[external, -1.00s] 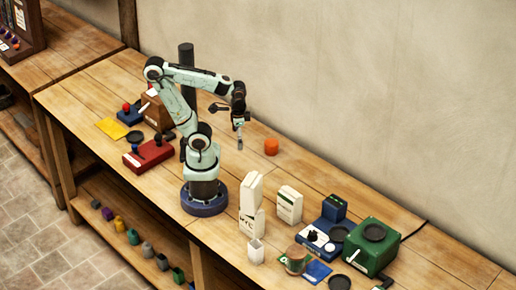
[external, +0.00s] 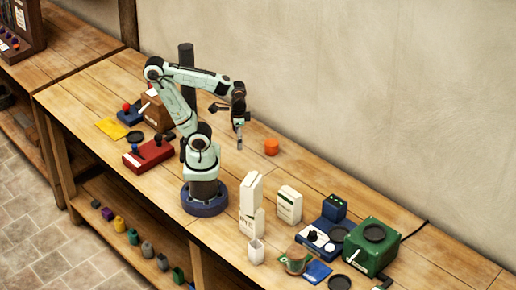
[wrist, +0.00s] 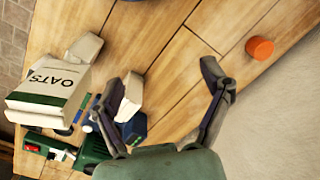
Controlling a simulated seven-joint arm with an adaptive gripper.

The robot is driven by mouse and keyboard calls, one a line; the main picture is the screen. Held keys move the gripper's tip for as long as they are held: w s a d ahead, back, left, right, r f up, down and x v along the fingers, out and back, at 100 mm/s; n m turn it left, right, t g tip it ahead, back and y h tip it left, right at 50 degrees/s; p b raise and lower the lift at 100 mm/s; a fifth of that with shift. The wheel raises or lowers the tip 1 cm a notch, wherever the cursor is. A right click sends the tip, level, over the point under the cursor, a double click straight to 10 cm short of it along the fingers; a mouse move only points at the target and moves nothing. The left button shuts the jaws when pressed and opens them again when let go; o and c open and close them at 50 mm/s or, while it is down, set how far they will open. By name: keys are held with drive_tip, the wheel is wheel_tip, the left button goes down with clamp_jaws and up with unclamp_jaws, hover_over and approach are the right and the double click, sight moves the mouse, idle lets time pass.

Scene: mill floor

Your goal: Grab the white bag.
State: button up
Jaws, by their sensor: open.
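Tall white bag-like packages (external: 251,190) stand on the bench right of my base in the external view, one seeming to rise above another, with dark lettering low down. A shorter white package (external: 289,205) with a green label stands just behind. In the wrist view, a white package with a green band reads OATS (wrist: 58,82) at the left, and a smaller white one (wrist: 130,97) shows beside my left finger. I cannot tell which is the white bag. My gripper (wrist: 153,82) is open and empty, with bare bench between its fingers. It hangs above the bench (external: 239,143), apart from the packages.
An orange cylinder (external: 271,147) stands near my gripper. A small white cup (external: 256,251), a brown pot (external: 296,260), a blue device (external: 322,236) and a green box (external: 371,248) crowd around the packages. The wall runs behind. Bench between the cylinder and packages is clear.

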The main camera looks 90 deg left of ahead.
drive_tip(key=w+d+r+m+t, duration=0.2)
drive_tip(key=w+d+m+t, duration=0.2)
drive_tip(key=w+m, duration=0.85)
drive_tip(key=w+d+f+m+h, duration=0.1)
drive_tip(key=w+d+f+m, duration=0.25)
drive_tip(key=d+m, duration=0.6)
drive_tip(key=m+g, duration=0.5)
drive_tip(key=m, duration=0.3)
approach(256, 244)
drive_tip(key=shift+h, duration=0.4)
drive_tip(key=f, duration=0.6)
drive_tip(key=shift+s+f, duration=0.1)
drive_tip(key=shift+s, duration=0.2)
drive_tip(key=f, duration=0.5)
drive_tip(key=shift+s+d+f, duration=0.2)
drive_tip(key=shift+s+f, duration=0.1)
drive_tip(key=shift+s, duration=0.05)
drive_tip(key=shift+f, duration=0.4)
